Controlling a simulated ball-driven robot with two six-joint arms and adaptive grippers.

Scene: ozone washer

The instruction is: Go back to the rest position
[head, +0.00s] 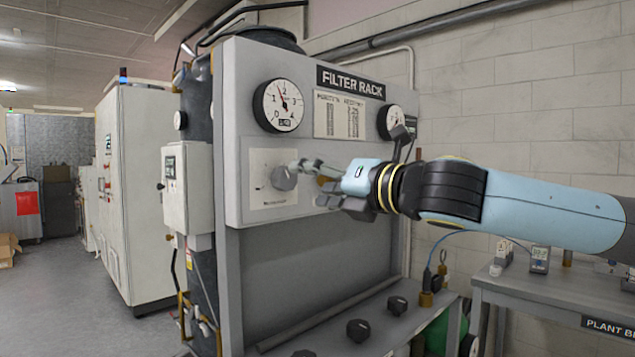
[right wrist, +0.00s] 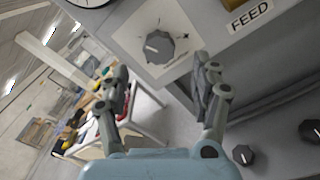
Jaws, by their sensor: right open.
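My right gripper (head: 318,182) is at the front of the filter rack panel (head: 235,90), just right of a grey rotary knob (head: 285,178) on a white plate. In the right wrist view its two fingers (right wrist: 165,95) are spread apart with nothing between them. The knob (right wrist: 158,46) shows there beyond the fingertips, apart from them, with a white pointer mark. My right arm comes in from the right of the head view. My left gripper is not in view.
Black knobs (head: 359,330) line the rack's lower ledge. A bench (head: 545,297) with small instruments stands at the lower right, and a pale cabinet (head: 135,190) at the left. Gauges (head: 279,106) sit above the knob.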

